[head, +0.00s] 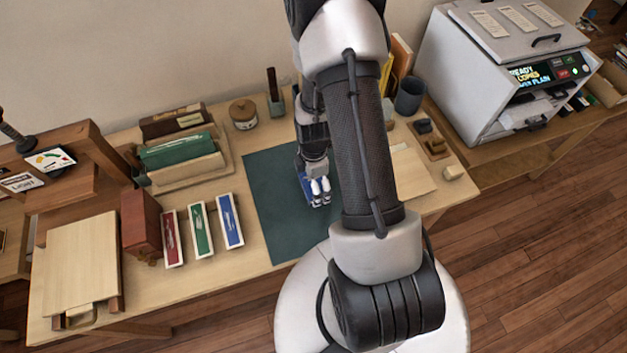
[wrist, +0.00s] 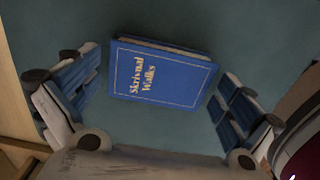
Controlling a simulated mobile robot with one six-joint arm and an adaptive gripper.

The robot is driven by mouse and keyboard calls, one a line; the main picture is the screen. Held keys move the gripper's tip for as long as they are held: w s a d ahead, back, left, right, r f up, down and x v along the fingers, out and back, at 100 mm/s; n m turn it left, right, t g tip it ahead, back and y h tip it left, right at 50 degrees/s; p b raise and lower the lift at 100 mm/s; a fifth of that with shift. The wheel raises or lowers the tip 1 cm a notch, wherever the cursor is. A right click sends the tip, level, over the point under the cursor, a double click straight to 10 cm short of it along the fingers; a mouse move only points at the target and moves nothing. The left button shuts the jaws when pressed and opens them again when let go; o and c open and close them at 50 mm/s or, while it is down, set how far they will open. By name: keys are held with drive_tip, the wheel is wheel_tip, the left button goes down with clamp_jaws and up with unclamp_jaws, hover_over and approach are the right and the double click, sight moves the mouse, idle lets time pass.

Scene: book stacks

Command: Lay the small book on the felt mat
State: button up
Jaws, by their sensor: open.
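The small blue book (wrist: 163,75), with gold lettering reading "Skrivnal Walks", lies cover up and slightly turned in the wrist view. The dark teal felt mat (head: 275,205) surrounds it there, and the book appears to rest flat on the mat (wrist: 240,25). My gripper (head: 318,192) is over the mat in the head view. In the wrist view its two blue-padded fingers stand wide open on either side of the book, with a visible gap at each side. In the head view the gripper and arm hide most or all of the book.
Red, green and blue labelled strips (head: 201,230) lie left of the mat, beside a dark red box (head: 141,222). A holder with green files (head: 178,150) stands behind them. A lidded jar (head: 243,113) stands at the back. A white copier (head: 470,75) is at the right.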

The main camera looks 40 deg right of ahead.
drive_tip(key=a+r+m+t+p, duration=0.1)
drive_tip(key=a+r+m+p, duration=0.1)
drive_tip(key=r, duration=1)
drive_tip(key=a+r+m+p, duration=0.2)
drive_tip(key=r+p, duration=0.1)
drive_tip(key=r, duration=0.9)
drive_tip(key=s+a+r+m+t, duration=0.1)
drive_tip(key=s+a+r+m, duration=0.3)
drive_tip(key=r, duration=0.4)
drive_tip(key=s+a+r+m+t, duration=0.2)
drive_tip(key=s+a+r+m, duration=0.3)
drive_tip(key=s+r, duration=0.3)
drive_tip(key=shift+s+a+r+m+t, duration=0.35)
drive_tip(key=shift+r+m, duration=0.35)
drive_tip(key=shift+m, duration=0.2)
drive_tip(key=shift+c, duration=0.6)
